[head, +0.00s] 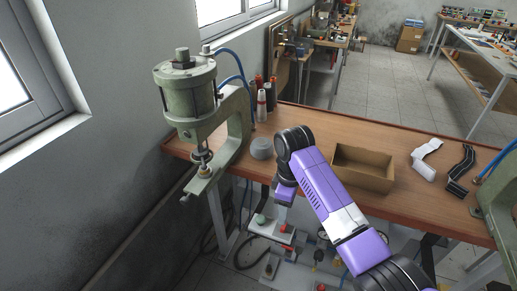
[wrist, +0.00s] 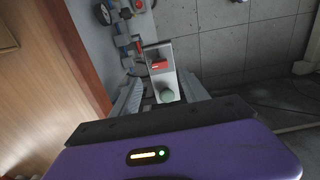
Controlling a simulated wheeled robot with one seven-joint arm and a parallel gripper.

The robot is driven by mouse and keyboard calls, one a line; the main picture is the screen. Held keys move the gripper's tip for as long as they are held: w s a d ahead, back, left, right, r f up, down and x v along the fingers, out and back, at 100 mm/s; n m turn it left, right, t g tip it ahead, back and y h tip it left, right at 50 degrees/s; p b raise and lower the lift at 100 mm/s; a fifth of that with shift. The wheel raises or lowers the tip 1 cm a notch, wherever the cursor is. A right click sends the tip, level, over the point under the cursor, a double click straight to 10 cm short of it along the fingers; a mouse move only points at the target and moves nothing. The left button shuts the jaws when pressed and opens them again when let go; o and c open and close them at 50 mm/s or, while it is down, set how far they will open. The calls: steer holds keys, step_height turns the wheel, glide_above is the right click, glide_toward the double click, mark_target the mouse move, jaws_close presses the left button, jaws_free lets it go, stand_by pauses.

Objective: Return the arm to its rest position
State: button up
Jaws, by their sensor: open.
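My purple and black arm (head: 325,190) reaches in from the lower right of the head view and bends down in front of the table's edge. My gripper shows in the wrist view (wrist: 162,95) with its two grey fingers apart and nothing between them. It points down toward a grey pedal unit with a green button (wrist: 166,96) and a red button (wrist: 160,66), which is farther below. In the head view the fingertips are hidden or too small to make out.
A green pneumatic press (head: 190,100) stands at the left of the wooden table (head: 395,205). An open cardboard box (head: 362,170), a grey round part (head: 261,148), white (head: 425,160) and black brackets (head: 461,170), and several bottles (head: 262,103) are on it. Another green machine (head: 500,205) is at right.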

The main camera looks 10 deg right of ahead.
steer(key=shift+w+a, duration=0.1)
steer(key=shift+w, duration=0.3)
steer(key=w+a+r+m+t+y, duration=0.1)
steer(key=w+a+r+m+t, duration=0.2)
steer(key=w+t, duration=0.45)
steer(key=a+r+m+t+y, duration=0.2)
steer(key=a+t, duration=0.2)
steer(key=s+d+r+m+t+h, duration=0.1)
steer(key=s+d+m, duration=0.1)
steer(key=s, duration=1.5)
steer(key=s+d+r+m+t+h, duration=0.1)
steer(key=s+d+r+m, duration=0.1)
steer(key=s, duration=1.5)
steer(key=s+d+r+m+t+h+b, duration=0.1)
steer(key=s+d+m, duration=0.1)
steer(key=s, duration=1.6)
steer(key=shift+d+r, duration=0.2)
steer(key=shift+d, duration=0.35)
